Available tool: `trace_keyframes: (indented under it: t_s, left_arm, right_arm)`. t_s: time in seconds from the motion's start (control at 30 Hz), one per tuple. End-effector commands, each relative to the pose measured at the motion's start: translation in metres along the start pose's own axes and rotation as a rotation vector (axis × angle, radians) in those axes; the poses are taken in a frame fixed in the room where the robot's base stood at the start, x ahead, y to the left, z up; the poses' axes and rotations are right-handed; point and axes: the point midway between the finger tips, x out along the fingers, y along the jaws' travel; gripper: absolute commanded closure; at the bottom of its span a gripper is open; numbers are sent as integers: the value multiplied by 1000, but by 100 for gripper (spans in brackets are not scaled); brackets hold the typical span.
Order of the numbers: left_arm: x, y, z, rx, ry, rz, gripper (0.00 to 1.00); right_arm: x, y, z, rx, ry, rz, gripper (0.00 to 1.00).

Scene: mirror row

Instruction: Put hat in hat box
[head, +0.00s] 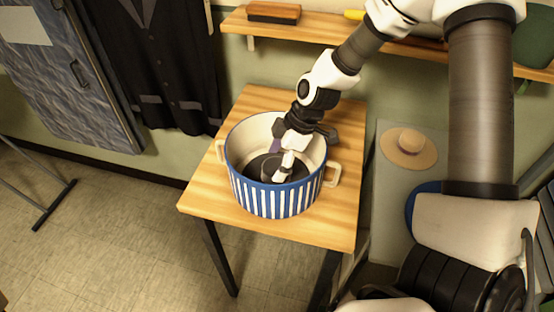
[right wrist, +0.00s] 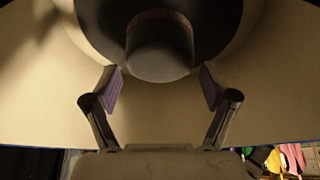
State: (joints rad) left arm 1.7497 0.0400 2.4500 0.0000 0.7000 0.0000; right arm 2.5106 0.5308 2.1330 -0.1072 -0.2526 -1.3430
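The hat box (head: 275,198) is a round tub with blue and white stripes and two cream handles, standing open on a small wooden table. A dark hat (head: 263,168) lies inside it, partly hidden by my arm. In the right wrist view the hat (right wrist: 160,50) shows its rounded crown, a reddish-brown band and a black brim against the pale inside of the box. My right gripper (right wrist: 161,78) reaches down into the box with its fingers spread and empty, just short of the crown. It also shows in the head view (head: 283,152). My left gripper is out of view.
A straw hat (head: 409,147) with a brown band lies on a grey surface to the right of the wooden table (head: 200,196). A wall shelf (head: 305,30) with a brush (head: 273,12) runs behind. Dark clothing (head: 160,60) hangs at the back left. The floor at left is mostly clear.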

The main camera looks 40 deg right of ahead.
Motion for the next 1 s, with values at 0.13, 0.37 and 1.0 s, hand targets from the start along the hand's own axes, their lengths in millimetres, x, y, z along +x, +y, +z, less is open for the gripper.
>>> trace_keyframes:
  t_s: [0.13, 0.37, 1.0]
  left_arm:
    - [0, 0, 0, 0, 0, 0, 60]
    - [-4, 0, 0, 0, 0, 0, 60]
    - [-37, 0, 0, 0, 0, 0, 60]
  right_arm:
    - [0, 0, 0, 0, 0, 0, 3]
    - [-3, 0, -1, 0, 0, 0, 3]
    - [-126, 1, -5, 0, 3, 3, 3]
